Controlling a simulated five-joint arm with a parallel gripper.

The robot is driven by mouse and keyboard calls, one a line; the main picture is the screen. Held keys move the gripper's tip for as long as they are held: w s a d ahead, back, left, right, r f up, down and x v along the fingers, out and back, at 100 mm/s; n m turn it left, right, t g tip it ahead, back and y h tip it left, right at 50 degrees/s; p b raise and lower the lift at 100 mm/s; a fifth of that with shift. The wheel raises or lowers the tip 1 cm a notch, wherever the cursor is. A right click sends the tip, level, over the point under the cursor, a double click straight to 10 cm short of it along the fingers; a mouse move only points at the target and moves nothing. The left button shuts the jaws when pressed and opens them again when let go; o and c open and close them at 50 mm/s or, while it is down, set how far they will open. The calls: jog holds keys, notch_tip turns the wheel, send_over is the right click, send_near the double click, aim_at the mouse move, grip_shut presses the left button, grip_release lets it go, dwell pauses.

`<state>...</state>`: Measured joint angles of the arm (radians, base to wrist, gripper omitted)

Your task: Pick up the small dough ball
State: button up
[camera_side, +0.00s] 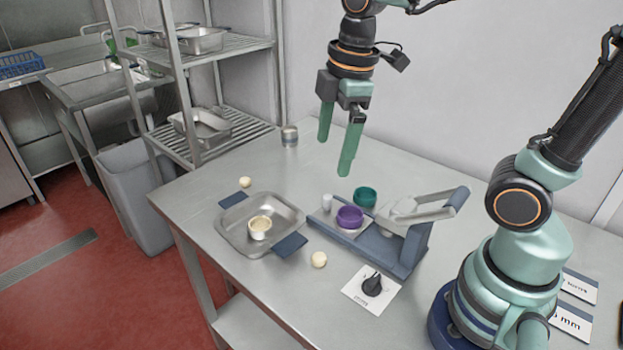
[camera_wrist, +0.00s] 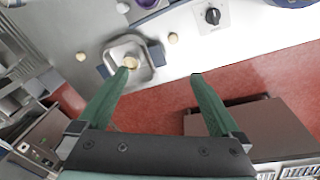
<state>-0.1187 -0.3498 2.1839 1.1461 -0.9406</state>
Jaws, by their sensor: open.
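Two pale dough balls rest on the steel table. The other ball (camera_side: 319,259) lies near the tray's front right corner, and also shows in the wrist view (camera_wrist: 173,38). Their true sizes are hard to compare. My gripper (camera_side: 334,157) is open and empty, high above the table and clear of both balls. Its two green fingers are spread wide in the wrist view (camera_wrist: 159,73).
The steel tray (camera_side: 285,207) holds a small cup of pale contents (camera_side: 260,226), with dark blue pads at two sides. Right of it stand a purple bowl (camera_side: 350,216), a green bowl (camera_side: 365,196) and a blue-grey lever stand (camera_side: 415,245). A black knob (camera_side: 372,285) sits in front.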

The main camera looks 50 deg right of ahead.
jog(key=d+m+t, duration=0.1)
jog(key=m, duration=0.2)
jog(key=s+d+m+t, duration=0.1)
jog(key=m, duration=0.3)
jog(key=d+m+t, duration=0.1)
jog(key=m, duration=0.2)
jog(key=shift+s+d+r+m, duration=0.15)
jog(key=shift+s+m, duration=0.25)
jog(key=shift+d+m+t, duration=0.1)
jog(key=shift+m+t, duration=0.3)
jog(key=shift+m, duration=0.1)
jog(key=shift+c, duration=0.9)
jog(key=shift+s, duration=0.1)
jog(key=c, duration=0.6)
jog(key=n+g, duration=0.6)
jog(key=n, duration=0.9)
send_near(319, 255)
jog(key=shift+n, duration=0.3)
jog(key=shift+s+f, duration=0.2)
jog(key=shift+f, duration=4.3)
